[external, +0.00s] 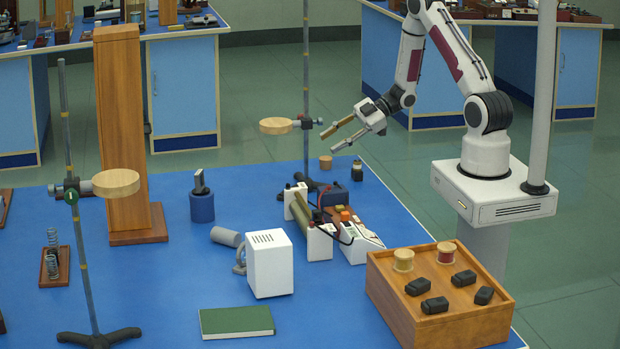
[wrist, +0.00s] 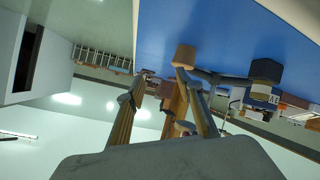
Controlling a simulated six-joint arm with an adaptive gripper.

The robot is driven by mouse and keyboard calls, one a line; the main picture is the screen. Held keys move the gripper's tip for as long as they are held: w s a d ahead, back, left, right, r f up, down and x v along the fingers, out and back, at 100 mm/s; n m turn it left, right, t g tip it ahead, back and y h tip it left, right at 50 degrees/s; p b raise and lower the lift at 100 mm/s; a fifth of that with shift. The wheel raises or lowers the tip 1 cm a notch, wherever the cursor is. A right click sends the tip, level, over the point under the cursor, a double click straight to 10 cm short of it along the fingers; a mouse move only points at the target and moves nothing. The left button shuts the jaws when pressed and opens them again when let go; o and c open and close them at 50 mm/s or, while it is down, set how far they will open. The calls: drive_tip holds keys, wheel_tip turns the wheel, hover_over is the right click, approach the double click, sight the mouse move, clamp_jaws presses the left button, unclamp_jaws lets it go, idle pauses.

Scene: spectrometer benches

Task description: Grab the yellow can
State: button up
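No clearly yellow can stands out. The closest matches in the external view are a yellow-wound, spool-like cylinder (external: 403,260) on the wooden box at the front right and a small tan cylinder (external: 325,162) on the blue table near its back edge. My gripper (external: 328,144) is in the air above and behind that small cylinder, with its fingers apart and nothing between them. In the wrist view my two fingers (wrist: 160,88) are also spread. A tan block-like thing (wrist: 184,56) shows beyond them; I cannot tell what it is.
A stand with a round wooden disc (external: 276,126) rises just left of my gripper. A tall wooden post (external: 122,120) and another stand (external: 116,183) are farther left. A white box (external: 269,264), green book (external: 236,321) and wooden box (external: 440,312) are nearer.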

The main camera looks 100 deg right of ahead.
sight(357, 161)
drive_tip(key=s+a+f+y, duration=0.1)
drive_tip(key=s+a+f, duration=0.1)
drive_tip(key=s+a, duration=0.1)
drive_tip(key=s+a+f+t+y, duration=0.1)
drive_tip(key=a, duration=0.1)
drive_tip(key=shift+s+a+f+m+y, duration=0.2)
drive_tip(key=shift+s+m+y, duration=0.1)
drive_tip(key=shift+m, duration=0.1)
drive_tip(key=s+a+y, duration=0.1)
drive_tip(key=a, duration=0.1)
drive_tip(key=s+a+t+y, duration=0.1)
drive_tip(key=s+a, duration=0.1)
drive_tip(key=s+a+m+t, duration=0.1)
drive_tip(key=s+a, duration=0.1)
drive_tip(key=shift+a+r+y, duration=0.1)
drive_tip(key=shift+y, duration=0.3)
drive_tip(key=shift+s+a+r+t, duration=0.15)
drive_tip(key=shift+s+a+t, duration=0.25)
drive_tip(key=shift+t, duration=0.1)
drive_tip(key=shift+w, duration=0.15)
drive_tip(key=shift+x, duration=1.25)
drive_tip(key=shift+w, duration=0.1)
drive_tip(key=shift+x, duration=2.5)
drive_tip(key=shift+w+d+r, duration=0.1)
drive_tip(key=shift+d+r, duration=0.05)
